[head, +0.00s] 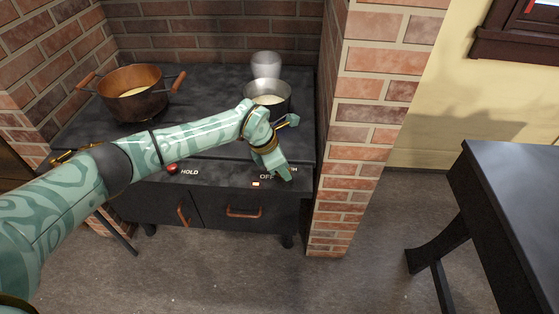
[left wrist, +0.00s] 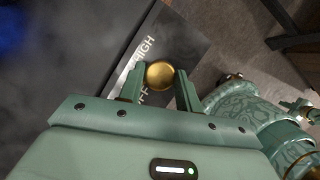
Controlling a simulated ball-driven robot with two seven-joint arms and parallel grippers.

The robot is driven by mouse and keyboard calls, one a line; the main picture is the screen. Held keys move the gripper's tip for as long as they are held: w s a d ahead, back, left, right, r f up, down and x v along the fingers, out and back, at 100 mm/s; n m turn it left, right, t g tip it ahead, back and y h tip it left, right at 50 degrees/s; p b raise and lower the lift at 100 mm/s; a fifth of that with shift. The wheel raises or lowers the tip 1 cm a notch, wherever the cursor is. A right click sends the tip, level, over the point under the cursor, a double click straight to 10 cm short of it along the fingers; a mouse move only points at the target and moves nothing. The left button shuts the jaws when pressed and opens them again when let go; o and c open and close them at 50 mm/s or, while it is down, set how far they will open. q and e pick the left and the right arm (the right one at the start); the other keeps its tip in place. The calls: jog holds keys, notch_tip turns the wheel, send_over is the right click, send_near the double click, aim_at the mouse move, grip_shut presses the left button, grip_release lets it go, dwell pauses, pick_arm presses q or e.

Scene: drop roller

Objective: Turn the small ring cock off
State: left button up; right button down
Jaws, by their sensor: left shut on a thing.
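The small ring cock shows as a round brass knob (left wrist: 160,74) in the left wrist view, on the dark front panel beside the word HIGH and a partly covered second label. My left gripper (head: 286,175) reaches down to the right end of the stove's front panel in the head view. Its two fingers (left wrist: 160,85) stand on either side of the knob, shut on it.
On the black stove (head: 205,88) stand a copper pot (head: 133,100) at left and a metal saucepan (head: 268,96) with a grey vessel (head: 265,65) behind it. A brick pillar (head: 365,110) stands close at right.

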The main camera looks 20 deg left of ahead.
pick_arm(q)
jog(key=n+p, duration=0.1)
jog(key=n+t+p, duration=0.1)
jog(key=n+p, duration=0.1)
jog(key=shift+d+r+y, duration=0.1)
jog(key=shift+r+y, duration=0.2)
jog(key=shift+r, duration=0.05)
jog(key=shift+f+n+y+p, duration=0.3)
jog(key=shift+n+p, duration=0.5)
jog(key=shift+p, duration=0.25)
pick_arm(e)
notch_tip(320, 180, up, 6)
jog(key=w, duration=0.2)
jog(key=shift+w+f+t, duration=0.2)
jog(key=shift+f+t, duration=0.05)
jog(key=shift+t, duration=0.05)
pick_arm(q)
jog(key=o, duration=1)
jog(key=shift+c, duration=0.2)
pick_arm(e)
jog(key=shift+r, duration=0.1)
